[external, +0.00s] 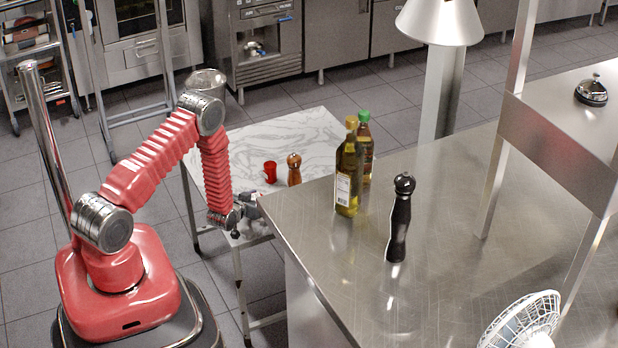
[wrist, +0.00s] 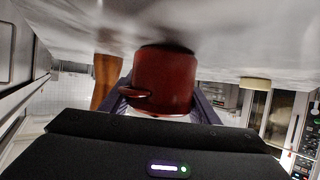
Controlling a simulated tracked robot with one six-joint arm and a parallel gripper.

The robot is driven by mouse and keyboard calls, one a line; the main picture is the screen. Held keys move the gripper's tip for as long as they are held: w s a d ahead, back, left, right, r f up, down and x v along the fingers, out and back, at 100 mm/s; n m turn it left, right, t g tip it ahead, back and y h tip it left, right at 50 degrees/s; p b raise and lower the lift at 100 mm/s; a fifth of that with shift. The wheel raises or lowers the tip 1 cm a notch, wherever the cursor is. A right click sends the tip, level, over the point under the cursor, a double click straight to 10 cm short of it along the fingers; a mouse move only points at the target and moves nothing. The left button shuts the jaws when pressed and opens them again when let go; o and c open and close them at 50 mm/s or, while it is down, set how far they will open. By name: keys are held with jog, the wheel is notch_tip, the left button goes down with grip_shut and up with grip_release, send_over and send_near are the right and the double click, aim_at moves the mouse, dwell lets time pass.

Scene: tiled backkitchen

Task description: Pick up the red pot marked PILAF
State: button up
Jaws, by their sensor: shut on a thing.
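A small red pot (wrist: 165,82) fills the middle of the wrist view, with a finger of my gripper (wrist: 160,108) on each side of it. My gripper is shut on the pot. No lettering is readable. In the external view a red pot (external: 270,173) shows over the white marble table, just beyond my gripper (external: 261,197). The fingertips are hard to make out there, near the counter's corner. A dark shadow lies on the tabletop by the pot's base; I cannot tell whether they touch.
A wooden mill (external: 294,170) stands close to the right of the pot on the marble table (external: 300,130). The higher steel counter (external: 330,250) is right of my gripper, bearing oil bottles (external: 348,180) and a black mill (external: 399,220). The table's back is clear.

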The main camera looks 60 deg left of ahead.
jog(key=shift+r, duration=0.1)
jog(key=shift+c, duration=0.4)
notch_tip(320, 180, up, 10)
dwell(0.6)
